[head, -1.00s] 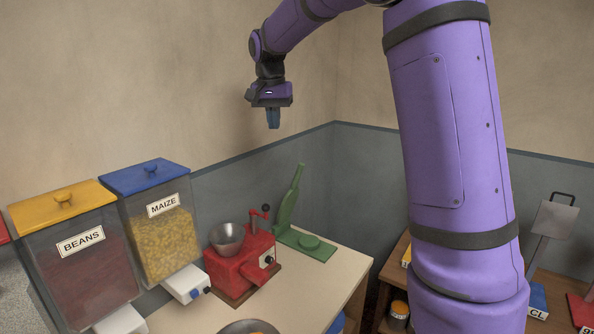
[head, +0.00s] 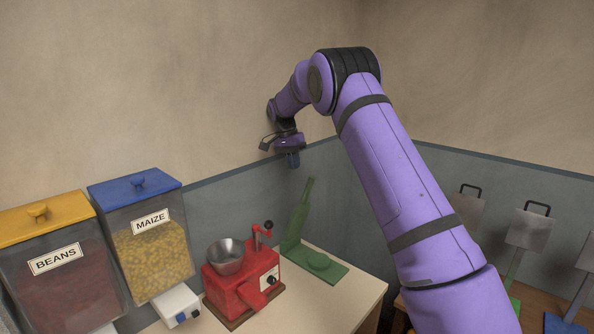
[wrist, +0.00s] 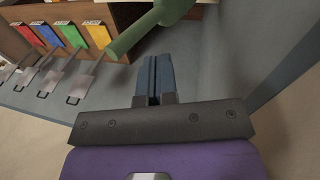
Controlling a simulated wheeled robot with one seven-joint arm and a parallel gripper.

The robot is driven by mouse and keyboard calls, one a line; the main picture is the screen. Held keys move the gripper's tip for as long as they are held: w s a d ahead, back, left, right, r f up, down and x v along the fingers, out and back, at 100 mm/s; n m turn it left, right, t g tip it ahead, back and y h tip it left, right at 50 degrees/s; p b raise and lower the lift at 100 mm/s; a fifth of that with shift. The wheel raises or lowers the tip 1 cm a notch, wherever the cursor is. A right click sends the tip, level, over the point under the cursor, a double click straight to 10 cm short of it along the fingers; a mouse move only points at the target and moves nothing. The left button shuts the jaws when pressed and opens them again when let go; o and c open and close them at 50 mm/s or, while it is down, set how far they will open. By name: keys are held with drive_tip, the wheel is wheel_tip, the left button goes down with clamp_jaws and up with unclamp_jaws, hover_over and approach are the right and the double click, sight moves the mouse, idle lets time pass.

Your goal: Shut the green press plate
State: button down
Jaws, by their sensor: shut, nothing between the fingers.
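The green press (head: 318,264) stands at the back of the counter beside the red grinder. Its hinged plate (head: 300,214) is raised, standing nearly upright with a slight lean and its handle pointing up. My gripper (head: 293,160) is in the air just above the handle's tip, by the back wall, fingers pointing down. In the wrist view the gripper's blue fingers (wrist: 155,80) are together with nothing between them. The green handle and part of the plate (wrist: 150,25) show just past the fingertips. I cannot tell whether they touch; a gap seems to show.
A red grinder (head: 240,285) with a metal bowl (head: 226,257) stands left of the press. Maize (head: 150,245) and beans (head: 65,280) dispensers stand farther left. The wall is close behind the press.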

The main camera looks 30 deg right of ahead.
approach(301, 209)
drive_tip(key=shift+w+d+f, duration=0.15)
drive_tip(key=shift+d+f, duration=0.85)
drive_tip(key=shift+f, duration=0.05)
